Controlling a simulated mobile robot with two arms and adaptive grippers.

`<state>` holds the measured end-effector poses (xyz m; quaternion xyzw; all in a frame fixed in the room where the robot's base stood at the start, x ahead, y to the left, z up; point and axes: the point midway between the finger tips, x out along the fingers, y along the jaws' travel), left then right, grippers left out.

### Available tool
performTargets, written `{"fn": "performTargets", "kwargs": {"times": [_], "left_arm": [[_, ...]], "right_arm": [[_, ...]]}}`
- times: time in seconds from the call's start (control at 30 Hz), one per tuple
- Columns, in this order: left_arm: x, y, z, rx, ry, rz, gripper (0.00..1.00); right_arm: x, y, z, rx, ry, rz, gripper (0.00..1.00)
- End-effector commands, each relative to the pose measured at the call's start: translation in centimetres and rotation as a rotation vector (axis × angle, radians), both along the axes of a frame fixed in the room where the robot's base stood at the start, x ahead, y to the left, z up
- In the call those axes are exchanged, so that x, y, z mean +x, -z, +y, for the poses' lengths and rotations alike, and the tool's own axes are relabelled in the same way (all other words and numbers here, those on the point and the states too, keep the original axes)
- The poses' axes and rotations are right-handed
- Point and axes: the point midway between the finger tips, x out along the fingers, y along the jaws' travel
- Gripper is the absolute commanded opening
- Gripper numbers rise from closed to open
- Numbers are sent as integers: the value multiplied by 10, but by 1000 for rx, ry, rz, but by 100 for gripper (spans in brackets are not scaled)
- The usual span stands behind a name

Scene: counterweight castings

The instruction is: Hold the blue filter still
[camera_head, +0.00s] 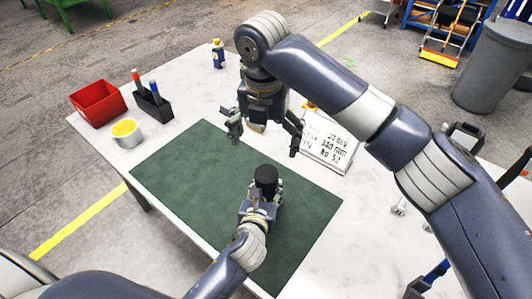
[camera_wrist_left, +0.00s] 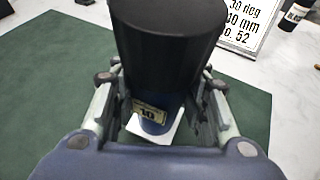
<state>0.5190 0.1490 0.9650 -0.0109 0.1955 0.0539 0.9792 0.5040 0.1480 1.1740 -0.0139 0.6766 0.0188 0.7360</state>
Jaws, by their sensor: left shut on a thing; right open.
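The blue filter (camera_wrist_left: 160,60) is an upright cylinder with a wide black top, a dark blue lower body and a small yellow label. In the head view, its black top (camera_head: 265,174) shows above the green mat (camera_head: 190,165). My left gripper (camera_head: 262,190) is shut around it; in the left wrist view, the fingers (camera_wrist_left: 160,115) flank it on both sides. A white patch shows beneath the filter; whether they touch is unclear. My right gripper (camera_head: 264,134) is open and empty, pointing down over the mat's far side, beyond the filter.
A white sign (camera_head: 327,148) with black writing stands right of my right gripper. A red bin (camera_head: 97,103), a pot with yellow contents (camera_head: 125,132), a black marker holder (camera_head: 152,103) and a small figure (camera_head: 218,54) stand on the white table. The mat's left half is clear.

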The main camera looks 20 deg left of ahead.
Motion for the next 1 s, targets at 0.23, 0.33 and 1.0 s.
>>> {"fn": "performTargets", "kwargs": {"times": [0.23, 0.33, 1.0], "left_arm": [[1, -2, 0, 0, 1, -5, 0], [1, -2, 0, -1, 1, -5, 0], [-4, -2, -1, 1, 1, -1, 64]], "right_arm": [[-2, -19, 0, 0, 0, 0, 94], [-2, -20, 0, 0, 0, 0, 94], [-2, -19, 0, 0, 1, 0, 94]]}}
